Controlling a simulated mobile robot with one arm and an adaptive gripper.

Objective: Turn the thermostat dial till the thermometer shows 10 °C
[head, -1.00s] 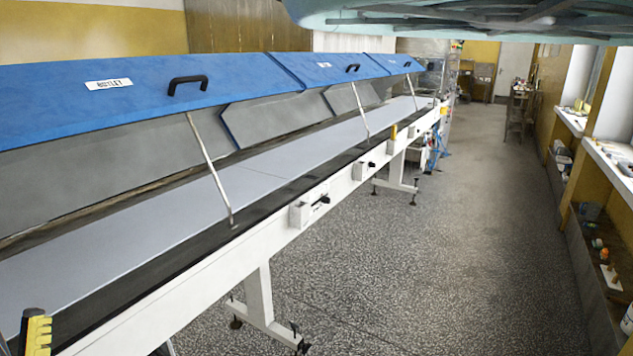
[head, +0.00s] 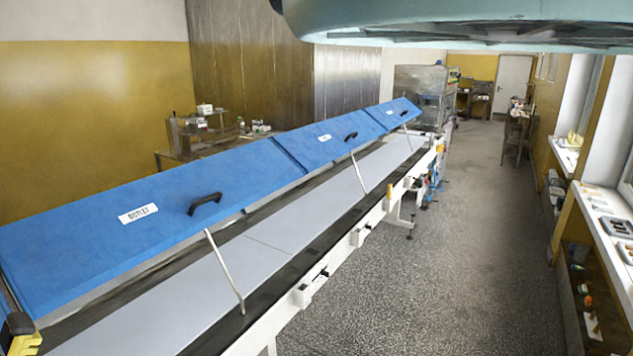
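I cannot make out a thermostat dial or a thermometer in the head view. Small white boxes with dark levers or knobs, one of them a near control box (head: 312,287), sit along the side rail of the long conveyor (head: 262,325). They are too small to tell what they are. My gripper does not show in the head view.
Blue hinged covers (head: 95,240) stand propped open on metal stays over the grey belt (head: 215,265). A steel machine (head: 420,92) stands at the far end. The speckled floor (head: 450,260) to the right is clear. Windowsills and a shelf line the right wall.

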